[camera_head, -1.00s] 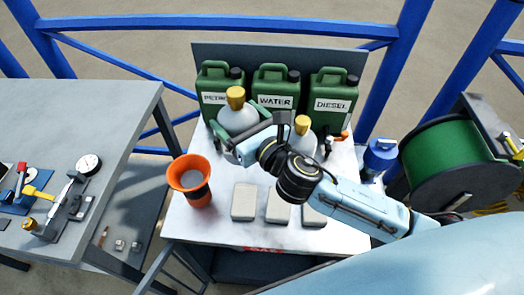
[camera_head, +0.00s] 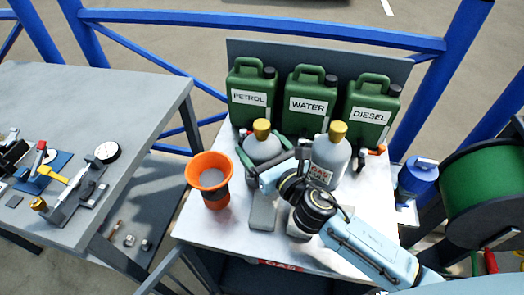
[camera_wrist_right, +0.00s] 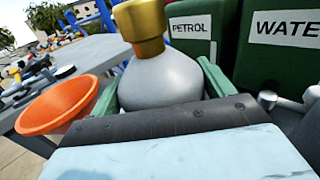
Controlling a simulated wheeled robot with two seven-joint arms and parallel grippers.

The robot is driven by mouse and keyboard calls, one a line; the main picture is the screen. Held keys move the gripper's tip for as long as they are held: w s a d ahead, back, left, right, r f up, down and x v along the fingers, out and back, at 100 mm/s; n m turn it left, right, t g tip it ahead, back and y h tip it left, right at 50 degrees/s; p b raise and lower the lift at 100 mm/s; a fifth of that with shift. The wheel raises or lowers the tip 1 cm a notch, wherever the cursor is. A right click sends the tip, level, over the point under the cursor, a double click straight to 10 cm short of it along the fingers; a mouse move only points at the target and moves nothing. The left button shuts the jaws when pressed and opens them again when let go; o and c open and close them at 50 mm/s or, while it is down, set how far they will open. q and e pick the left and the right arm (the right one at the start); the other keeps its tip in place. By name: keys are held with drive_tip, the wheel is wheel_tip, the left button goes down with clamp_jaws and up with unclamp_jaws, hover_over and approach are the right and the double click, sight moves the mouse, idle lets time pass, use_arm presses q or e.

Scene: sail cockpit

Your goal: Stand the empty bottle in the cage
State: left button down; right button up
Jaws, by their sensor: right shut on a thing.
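My right gripper (camera_head: 262,160) is shut on a grey bottle (camera_head: 262,148) with a yellow cap, upright behind the wrist in front of the petrol can. In the right wrist view the bottle (camera_wrist_right: 160,78) sits between the green fingers; its lower part is hidden by the gripper. I cannot tell whether its base touches the table. A second grey bottle (camera_head: 331,165) with a yellow cap and a partly hidden "GAS" label stands to its right. I cannot make out a cage. My left gripper is not in view.
Petrol (camera_head: 250,97), water (camera_head: 308,105) and diesel (camera_head: 368,115) cans line the back of the table (camera_head: 200,222). An orange funnel (camera_head: 209,172) stands left of the held bottle. Pale blocks lie in front, partly behind my arm. A grey bench (camera_head: 130,120) is at left.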

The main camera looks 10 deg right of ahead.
drive_tip(key=shift+r, duration=0.25)
drive_tip(key=shift+f, duration=0.15)
drive_tip(key=o, duration=1.5)
drive_tip(key=shift+f, duration=0.1)
drive_tip(key=shift+o, duration=0.2)
